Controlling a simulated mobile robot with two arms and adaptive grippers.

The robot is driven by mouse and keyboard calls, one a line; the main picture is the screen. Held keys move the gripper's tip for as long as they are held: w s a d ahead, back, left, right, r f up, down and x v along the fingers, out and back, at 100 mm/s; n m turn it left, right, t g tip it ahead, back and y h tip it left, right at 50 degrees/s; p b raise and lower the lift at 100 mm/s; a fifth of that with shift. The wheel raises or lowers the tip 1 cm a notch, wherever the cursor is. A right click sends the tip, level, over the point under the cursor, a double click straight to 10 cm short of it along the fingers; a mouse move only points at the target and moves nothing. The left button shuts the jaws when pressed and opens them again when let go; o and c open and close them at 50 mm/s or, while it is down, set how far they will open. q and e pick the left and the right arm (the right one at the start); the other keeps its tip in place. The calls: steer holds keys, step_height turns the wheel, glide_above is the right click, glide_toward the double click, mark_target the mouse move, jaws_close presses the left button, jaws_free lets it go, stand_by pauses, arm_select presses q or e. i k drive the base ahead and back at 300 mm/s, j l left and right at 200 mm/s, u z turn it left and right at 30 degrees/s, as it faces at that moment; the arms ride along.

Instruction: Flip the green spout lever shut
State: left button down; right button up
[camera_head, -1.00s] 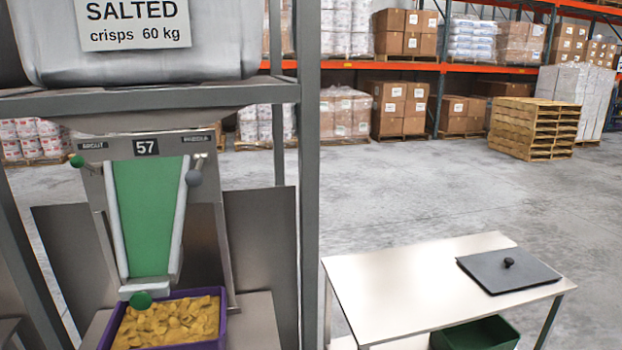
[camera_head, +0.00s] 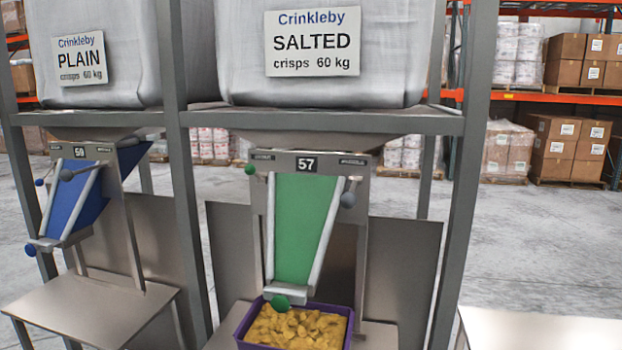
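The green spout (camera_head: 305,228) is a sloping green chute with pale side rails, under a plate numbered 57. A green ball knob (camera_head: 281,301) is at the chute's lower end, just above the crisps. A smaller green ball (camera_head: 250,169) is at the upper left, and a grey ball (camera_head: 347,199) on a short arm is at the upper right. I cannot tell for sure which of these is the lever's end. A purple crate (camera_head: 243,331) of yellow crisps (camera_head: 300,328) stands under the chute's mouth. Neither gripper is in view.
Grey frame posts (camera_head: 465,190) flank the green spout. White sacks (camera_head: 335,80) sit above. A pale table corner (camera_head: 540,330) shows at the lower right.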

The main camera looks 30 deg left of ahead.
mark_target(250, 169)
steer(key=i+j, duration=0.15)
steer(key=j, duration=0.2)
steer(key=i+j, duration=0.15)
steer(key=j, duration=0.25)
steer(key=i+j, duration=0.15)
steer(key=j, duration=0.2)
steer(key=i+j, duration=0.15)
steer(key=j, duration=0.2)
steer(key=i+j, duration=0.15)
steer(key=j, duration=0.2)
steer(key=i+j, duration=0.15)
steer(key=j, duration=0.25)
steer(key=i+j, duration=0.15)
steer(key=j, duration=0.2)
steer(key=i+j, duration=0.15)
steer(key=j, duration=0.2)
steer(key=u, duration=0.05)
